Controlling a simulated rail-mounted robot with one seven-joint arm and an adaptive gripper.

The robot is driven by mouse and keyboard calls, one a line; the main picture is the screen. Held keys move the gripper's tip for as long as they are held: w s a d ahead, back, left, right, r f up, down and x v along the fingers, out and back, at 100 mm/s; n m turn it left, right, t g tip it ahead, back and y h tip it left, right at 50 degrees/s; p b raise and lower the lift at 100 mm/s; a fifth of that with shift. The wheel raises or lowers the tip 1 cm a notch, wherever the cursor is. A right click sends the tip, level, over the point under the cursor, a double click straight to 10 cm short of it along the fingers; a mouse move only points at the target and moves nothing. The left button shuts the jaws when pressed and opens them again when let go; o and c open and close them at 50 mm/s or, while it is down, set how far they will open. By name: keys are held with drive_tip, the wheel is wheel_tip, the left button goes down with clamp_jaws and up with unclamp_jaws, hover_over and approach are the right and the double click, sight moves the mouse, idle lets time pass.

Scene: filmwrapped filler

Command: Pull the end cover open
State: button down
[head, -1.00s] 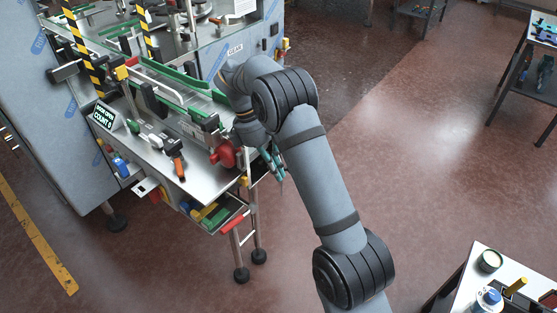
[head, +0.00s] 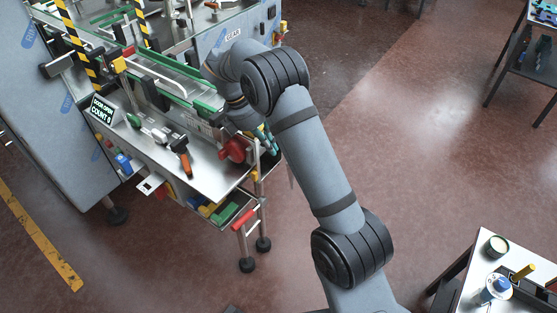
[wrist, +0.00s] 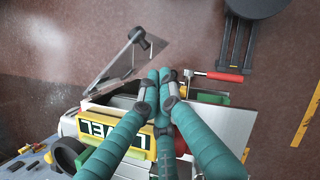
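The end cover (wrist: 122,62) is a clear panel with a dark frame and a black knob (wrist: 138,36). In the wrist view it stands swung out at an angle from the machine's end. My gripper (wrist: 163,74) has teal fingers whose tips are together, beside the cover's right edge and apart from the knob. I see nothing between the tips. In the head view my gripper (head: 268,140) is at the machine's right end, partly hidden by my arm, and the cover is hardly visible there.
A red knob (head: 234,150) sits close to my gripper on the machine's end. A red-handled lever (wrist: 225,77) projects nearby. A small display (head: 102,110) reads "DOOR OPEN COUNT 0". A side table (head: 470,285) stands lower right. Floor right of the machine is clear.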

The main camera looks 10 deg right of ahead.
drive_tip(key=p+x, duration=0.1)
drive_tip(key=x, duration=0.6)
drive_tip(key=shift+d+f, duration=0.2)
drive_tip(key=shift+f, duration=0.1)
drive_tip(key=shift+s, duration=0.1)
